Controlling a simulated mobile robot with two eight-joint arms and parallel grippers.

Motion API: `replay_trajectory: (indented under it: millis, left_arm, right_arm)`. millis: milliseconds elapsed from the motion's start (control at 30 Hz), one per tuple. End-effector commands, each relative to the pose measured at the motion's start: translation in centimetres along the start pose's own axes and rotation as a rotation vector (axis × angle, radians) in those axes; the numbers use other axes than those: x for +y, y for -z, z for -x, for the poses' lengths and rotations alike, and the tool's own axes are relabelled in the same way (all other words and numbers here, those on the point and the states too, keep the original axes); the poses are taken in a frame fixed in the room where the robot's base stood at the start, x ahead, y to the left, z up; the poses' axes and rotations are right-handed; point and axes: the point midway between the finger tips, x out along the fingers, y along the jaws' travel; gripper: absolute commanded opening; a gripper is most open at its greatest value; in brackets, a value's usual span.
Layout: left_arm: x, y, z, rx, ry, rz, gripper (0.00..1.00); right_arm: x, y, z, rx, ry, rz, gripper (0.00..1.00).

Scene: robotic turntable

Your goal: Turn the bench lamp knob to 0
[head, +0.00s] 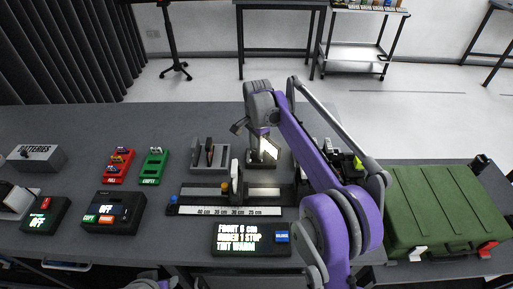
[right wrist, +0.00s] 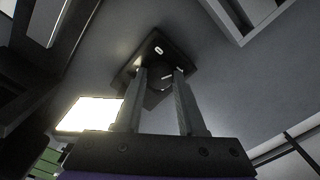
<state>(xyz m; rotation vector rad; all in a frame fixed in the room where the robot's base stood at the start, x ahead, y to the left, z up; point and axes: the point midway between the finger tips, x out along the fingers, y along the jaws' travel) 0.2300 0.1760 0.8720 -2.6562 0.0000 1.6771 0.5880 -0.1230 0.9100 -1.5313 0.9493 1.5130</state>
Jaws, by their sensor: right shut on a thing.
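The bench lamp shows a bright panel (head: 268,147) near the middle of the bench in the head view. In the right wrist view its lit panel (right wrist: 90,114) glows at the left. A dark plate (right wrist: 152,52) with a white 0 mark lies beyond the fingers. My right gripper (right wrist: 160,78) is shut on a dark knob (right wrist: 160,88) in front of that plate. The knob's pointer direction is too dark to read. In the head view my right arm reaches over the bench to the lamp and hides part of it. My left gripper is out of view.
A ruled rail (head: 225,211) lies in front of the lamp, with a lit text display (head: 250,238) nearer. Red (head: 118,167) and green (head: 154,166) trays and a control box (head: 112,213) stand left. A green case (head: 440,208) is at right. The back left bench is clear.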

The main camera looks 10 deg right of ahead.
Motion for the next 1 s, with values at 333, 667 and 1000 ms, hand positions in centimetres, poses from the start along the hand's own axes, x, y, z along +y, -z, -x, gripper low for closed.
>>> replay_trajectory:
  millis: [333, 667, 1000]
  left_arm:
    - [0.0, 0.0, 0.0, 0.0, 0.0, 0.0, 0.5]
    - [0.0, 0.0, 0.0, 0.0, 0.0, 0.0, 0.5]
    - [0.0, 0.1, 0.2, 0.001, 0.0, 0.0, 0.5]
  right_arm:
    - [-0.1, 0.0, 0.1, 0.0, 0.002, 0.006, 0.0]
    - [0.0, 0.0, 0.0, 0.0, 0.001, 0.005, 0.69]
    - [0.0, 0.0, 1.3, 0.0, 0.001, 0.005, 0.69]
